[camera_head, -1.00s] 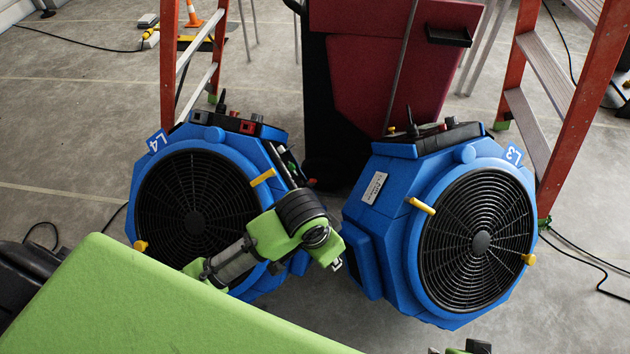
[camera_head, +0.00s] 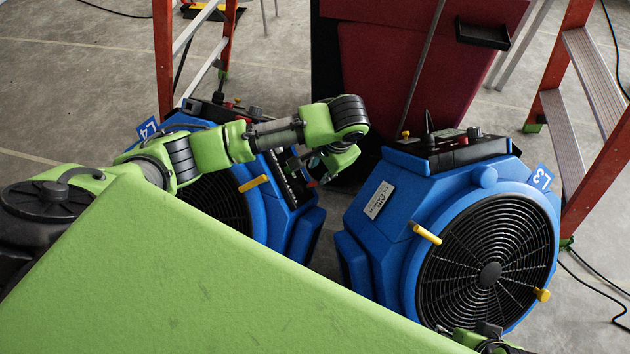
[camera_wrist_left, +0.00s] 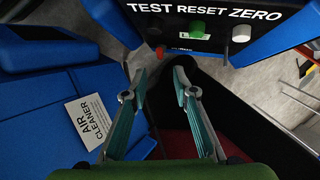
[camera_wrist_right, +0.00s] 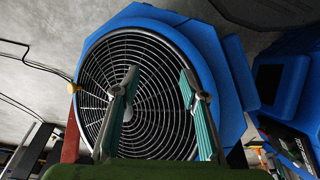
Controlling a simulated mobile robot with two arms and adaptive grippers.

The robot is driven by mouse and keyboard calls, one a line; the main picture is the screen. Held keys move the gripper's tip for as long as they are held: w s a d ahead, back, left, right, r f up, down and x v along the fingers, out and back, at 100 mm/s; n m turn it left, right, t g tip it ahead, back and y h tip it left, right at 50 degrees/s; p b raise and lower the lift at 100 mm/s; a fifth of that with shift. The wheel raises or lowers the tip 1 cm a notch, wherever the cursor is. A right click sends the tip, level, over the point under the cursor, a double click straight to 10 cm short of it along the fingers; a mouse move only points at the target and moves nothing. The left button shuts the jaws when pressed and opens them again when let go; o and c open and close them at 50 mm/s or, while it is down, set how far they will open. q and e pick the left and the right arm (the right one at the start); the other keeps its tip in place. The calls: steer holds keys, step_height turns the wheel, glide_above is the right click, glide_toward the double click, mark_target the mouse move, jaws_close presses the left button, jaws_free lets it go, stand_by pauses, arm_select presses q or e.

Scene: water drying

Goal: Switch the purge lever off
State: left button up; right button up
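Two blue air cleaners stand on the floor, L4 (camera_head: 283,222) at left and L3 (camera_head: 378,247) at right. L4's dark side panel (camera_wrist_left: 217,10) reads TEST, RESET, ZERO, with a green knob (camera_wrist_left: 197,29) and a pale knob (camera_wrist_left: 242,33). A small orange-red tip (camera_wrist_left: 159,50) shows just below the panel; I cannot tell whether it is the purge lever. No purge label is readable. My left gripper (camera_head: 316,164) is between the cleaners, beside L4's panel. Its fingers (camera_wrist_left: 160,84) are apart and empty. My right gripper (camera_wrist_right: 158,79) is open and empty before L3's round grille (camera_wrist_right: 155,105).
A dark red bin-like cart (camera_head: 395,75) stands behind the cleaners. Orange ladders flank them at left (camera_head: 163,55) and right (camera_head: 550,75). Black cables (camera_head: 600,270) lie on the floor at right. The gap between the cleaners is narrow.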

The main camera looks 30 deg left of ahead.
mark_target(314, 183)
arm_select(q)
steer(key=b+x, duration=0.3)
steer(key=x, duration=0.5)
steer(key=shift+f, duration=0.4)
steer(key=shift+x, duration=0.85)
steer(key=shift+w+a, duration=0.1)
arm_select(e)
steer(key=w+a+r+t, duration=0.1)
steer(key=w+r+t, duration=0.1)
steer(key=w, duration=0.3)
steer(key=shift+w+a+r+t+y, duration=0.2)
steer(key=shift+a+t+y, duration=0.15)
steer(key=shift+t, duration=0.25)
arm_select(q)
jaws_close()
